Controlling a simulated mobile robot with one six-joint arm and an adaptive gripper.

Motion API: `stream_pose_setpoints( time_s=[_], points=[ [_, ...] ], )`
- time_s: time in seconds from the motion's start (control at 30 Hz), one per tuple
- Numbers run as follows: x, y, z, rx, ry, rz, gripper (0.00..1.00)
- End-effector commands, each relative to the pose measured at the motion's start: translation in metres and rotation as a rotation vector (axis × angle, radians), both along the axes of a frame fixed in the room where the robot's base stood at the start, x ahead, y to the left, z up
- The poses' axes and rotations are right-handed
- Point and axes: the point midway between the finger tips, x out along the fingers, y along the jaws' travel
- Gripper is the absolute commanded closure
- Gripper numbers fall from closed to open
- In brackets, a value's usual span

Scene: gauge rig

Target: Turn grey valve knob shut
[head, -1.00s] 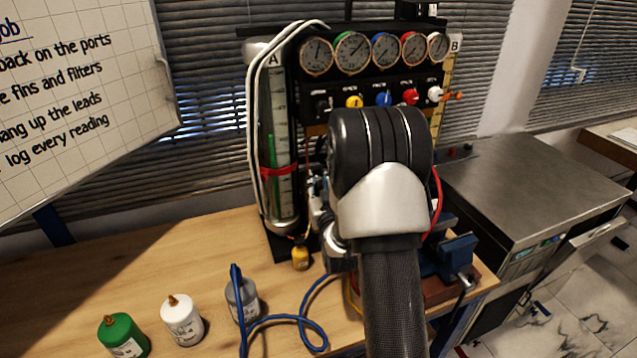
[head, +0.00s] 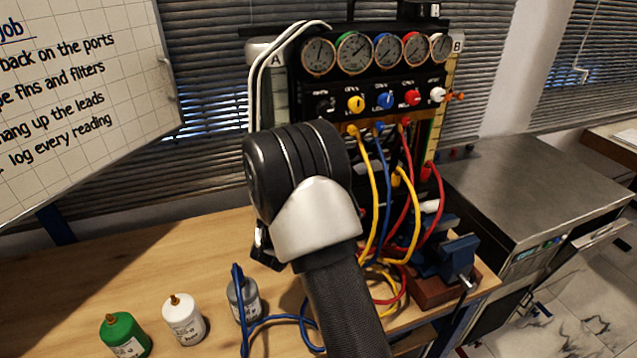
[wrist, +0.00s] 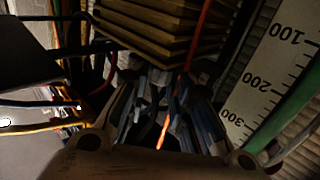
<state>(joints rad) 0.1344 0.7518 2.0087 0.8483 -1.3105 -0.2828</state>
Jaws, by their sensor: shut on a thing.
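My gripper (wrist: 165,100) shows dimly in the wrist view, its fingers close together around something too dark to make out. My wrist hides it in the head view. No knob can be made out between the fingers. In the head view a row of knobs sits under the gauges: a black or dark grey one (head: 323,104) at the left, then yellow (head: 355,103), blue (head: 385,100), red (head: 411,97) and white or pale grey (head: 437,95). I cannot tell which knob is the grey valve knob.
Brownish stacked fins (wrist: 165,30) are close ahead of my gripper, with a white scale (wrist: 265,75) at right. Yellow, blue and red leads (head: 383,190) hang right of my wrist. A blue vise (head: 447,258) and several bottles (head: 183,318) stand on the bench.

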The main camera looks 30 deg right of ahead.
Motion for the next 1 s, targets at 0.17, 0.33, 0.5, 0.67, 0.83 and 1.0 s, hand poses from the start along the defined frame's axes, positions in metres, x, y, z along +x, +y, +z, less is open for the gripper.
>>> stream_pose_setpoints(
  time_s=[0.17,0.33,0.5,0.67,0.83,1.0],
  points=[
    [0.0044,0.0030,0.0012,0.000,-0.003,-0.138,1.00],
    [0.0053,0.0028,0.0010,-0.001,-0.003,-0.247,1.00],
    [0.0057,0.0022,0.0011,-0.001,-0.002,-0.320,1.00],
    [0.0058,0.0020,0.0012,-0.001,-0.002,-0.358,1.00],
    [0.0057,0.0018,0.0012,-0.002,-0.002,-0.373,1.00],
    [0.0056,0.0016,0.0013,-0.002,-0.002,-0.374,1.00]
  ],
)
